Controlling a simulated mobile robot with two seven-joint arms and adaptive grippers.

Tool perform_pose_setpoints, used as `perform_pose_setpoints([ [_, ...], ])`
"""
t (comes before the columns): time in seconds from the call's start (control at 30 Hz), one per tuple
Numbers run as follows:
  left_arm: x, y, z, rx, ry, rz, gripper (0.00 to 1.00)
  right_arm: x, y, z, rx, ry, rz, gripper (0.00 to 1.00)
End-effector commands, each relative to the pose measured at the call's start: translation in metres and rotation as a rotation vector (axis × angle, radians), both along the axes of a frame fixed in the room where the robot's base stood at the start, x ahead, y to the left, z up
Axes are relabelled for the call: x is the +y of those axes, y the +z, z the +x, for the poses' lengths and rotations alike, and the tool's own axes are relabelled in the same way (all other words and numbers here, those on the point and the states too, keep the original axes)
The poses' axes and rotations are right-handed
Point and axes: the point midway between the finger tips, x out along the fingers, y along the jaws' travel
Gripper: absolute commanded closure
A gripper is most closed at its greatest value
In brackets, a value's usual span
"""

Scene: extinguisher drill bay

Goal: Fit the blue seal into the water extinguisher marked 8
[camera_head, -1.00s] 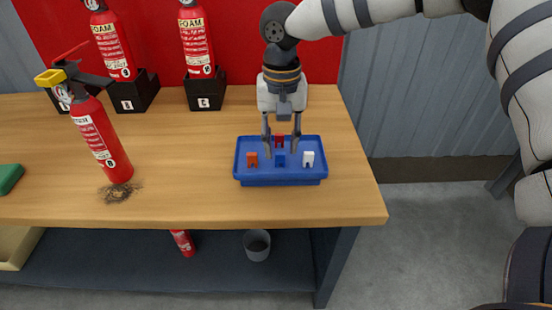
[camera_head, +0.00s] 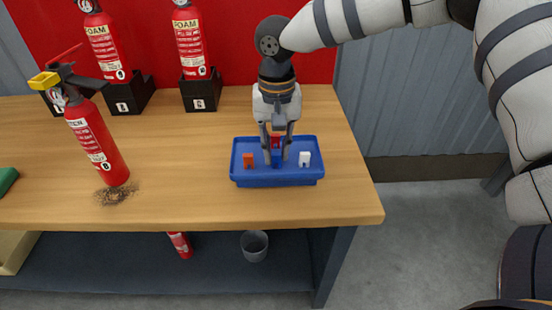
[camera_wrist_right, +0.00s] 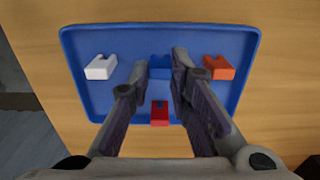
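The blue seal (camera_head: 277,159) is in the tray, between the fingers of my right gripper (camera_head: 276,156). A red extinguisher (camera_head: 95,138) with a black handle and yellow part stands leaning at the left of the bench. Its label mark looks like an 8; its type is too small to read surely. My left gripper is out of view.
The blue tray (camera_head: 278,182) also holds an orange seal (camera_head: 249,161), a white seal (camera_head: 304,159) and a red seal (camera_wrist_right: 159,112). Red extinguishers stand in black holders (camera_head: 200,95) at the back. A grey cup (camera_head: 254,246) is on the shelf below. The bench middle is clear.

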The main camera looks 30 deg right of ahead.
Motion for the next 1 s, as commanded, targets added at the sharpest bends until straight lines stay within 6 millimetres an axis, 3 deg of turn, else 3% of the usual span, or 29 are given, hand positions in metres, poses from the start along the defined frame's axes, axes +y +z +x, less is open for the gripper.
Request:
perform_pose_setpoints([
  [0.27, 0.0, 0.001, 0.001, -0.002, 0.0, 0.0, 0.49, 0.0, 0.002, 0.0, 0.0, 0.0, 0.0, 1.0],
  [0.73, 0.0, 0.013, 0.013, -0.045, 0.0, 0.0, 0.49, 0.0, 0.031, 0.0, -0.004, 0.0, 0.0, 1.0],
  [1.0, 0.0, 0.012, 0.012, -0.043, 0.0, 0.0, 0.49, 0.0, 0.03, 0.0, 0.001, 0.0, -0.001, 1.0],
])
